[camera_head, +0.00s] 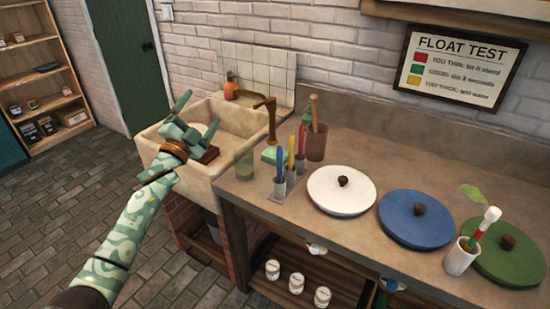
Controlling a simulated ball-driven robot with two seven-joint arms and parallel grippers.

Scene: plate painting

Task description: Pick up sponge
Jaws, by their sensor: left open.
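A small green block (270,154) that looks like the sponge lies on the counter beside the sink's right edge, behind the brush holders. My left gripper (199,114) is over the stone sink (232,125), with its green fingers spread open. It is to the left of the green block and apart from it. A pale thing shows behind the fingers in the sink, partly hidden, and I cannot tell what it is. My right gripper is out of view.
A brass faucet (270,115) and a greenish glass (244,166) stand near the green block. Upright brushes (280,166) and a brown pot (316,142) are to its right.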

